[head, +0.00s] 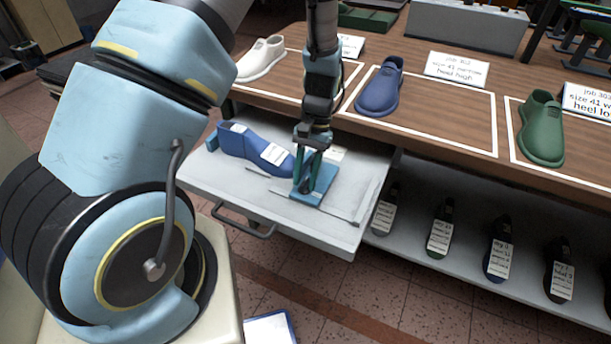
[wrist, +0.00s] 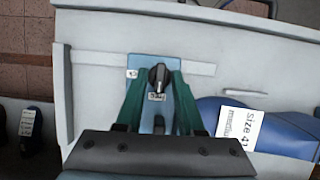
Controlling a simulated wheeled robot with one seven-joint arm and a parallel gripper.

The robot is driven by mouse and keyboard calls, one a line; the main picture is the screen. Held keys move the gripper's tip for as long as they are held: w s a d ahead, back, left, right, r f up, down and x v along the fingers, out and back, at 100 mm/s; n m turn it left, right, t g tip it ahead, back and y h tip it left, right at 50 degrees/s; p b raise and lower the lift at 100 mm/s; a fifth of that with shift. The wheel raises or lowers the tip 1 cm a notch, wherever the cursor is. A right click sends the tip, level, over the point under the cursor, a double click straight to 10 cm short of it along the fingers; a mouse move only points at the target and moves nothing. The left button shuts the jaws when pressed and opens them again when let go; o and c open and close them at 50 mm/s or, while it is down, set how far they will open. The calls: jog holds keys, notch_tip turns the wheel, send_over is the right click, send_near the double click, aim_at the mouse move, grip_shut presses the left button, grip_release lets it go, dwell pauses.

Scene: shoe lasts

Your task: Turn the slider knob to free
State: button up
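The slider is a blue plate (head: 322,190) on a pale grey pulled-out tray (head: 240,196); the plate also shows in the wrist view (wrist: 134,65). A black knob (wrist: 159,75) with a pale pointer line stands on the plate, with a small label (wrist: 157,97) beside it, too small to read. My gripper (head: 305,188) points down over the plate. In the wrist view, its green fingers (wrist: 157,80) are apart, one on each side of the knob, with gaps showing. In the head view the fingers mostly hide the knob.
A blue shoe last (head: 245,145) with white labels lies on the tray beside my gripper. A pale rail strip (wrist: 100,58) runs along the tray. The wooden bench (head: 440,110) above holds white, blue and green lasts with cards. Several labelled lasts stand on the lower shelf (head: 480,205).

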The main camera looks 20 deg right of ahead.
jog(key=shift+o, duration=0.3)
jog(key=shift+w+d+r, duration=0.1)
jog(key=shift+d+r, duration=0.05)
jog(key=shift+r, duration=0.15)
jog(key=b+v, duration=0.2)
jog(key=v, duration=0.8)
jog(key=a+r+n+t+h, duration=0.1)
jog(key=a+r+n+t, duration=0.1)
jog(key=a, duration=1)
jog(key=s+a+r+n+t+h, duration=0.1)
jog(key=a+r+n, duration=0.4)
jog(key=a, duration=0.8)
jog(key=shift+s+a+r+t+h, duration=0.3)
jog(key=shift+t+h, duration=0.3)
jog(key=shift+t, duration=0.3)
